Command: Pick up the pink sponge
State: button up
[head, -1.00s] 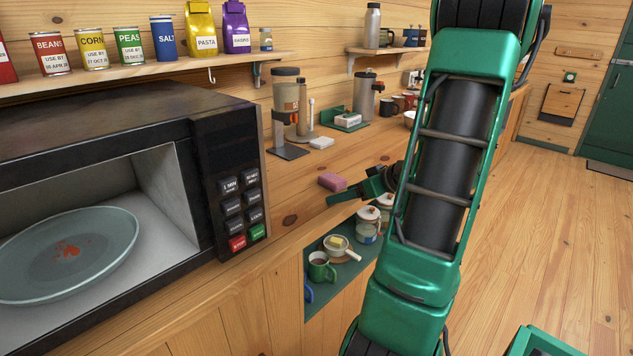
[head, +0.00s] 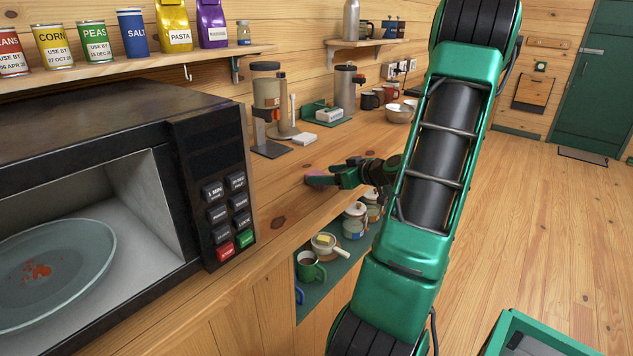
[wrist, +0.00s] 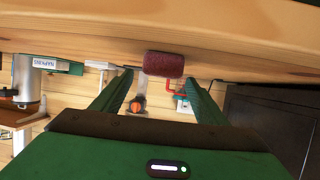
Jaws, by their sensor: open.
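The pink sponge (head: 318,179) lies on the wooden counter, to the right of the microwave. In the head view my gripper (head: 336,177) covers part of it. In the wrist view the sponge (wrist: 164,64) looks dark red and appears at the fingertips, in the gap between the two green fingers. My gripper (wrist: 160,80) is open, with a finger to each side of the sponge in that view. I cannot tell whether either finger touches it.
A microwave (head: 211,145) with a plate (head: 60,270) inside stands at the left. Mugs and jars (head: 355,222) sit on a lower shelf below the counter edge.

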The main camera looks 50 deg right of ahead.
aim_at(316, 174)
jog(key=x, duration=0.4)
jog(key=shift+s+f, duration=0.1)
jog(key=shift+f, duration=0.35)
jog(key=c, duration=1.1)
jog(key=shift+r, duration=0.15)
jog(key=shift+r, duration=0.55)
notch_tip(316, 174, up, 3)
jog(key=shift+f, duration=0.2)
jog(key=a+r, duration=0.7)
jog(key=a, duration=0.4)
jog(key=shift+a, duration=0.4)
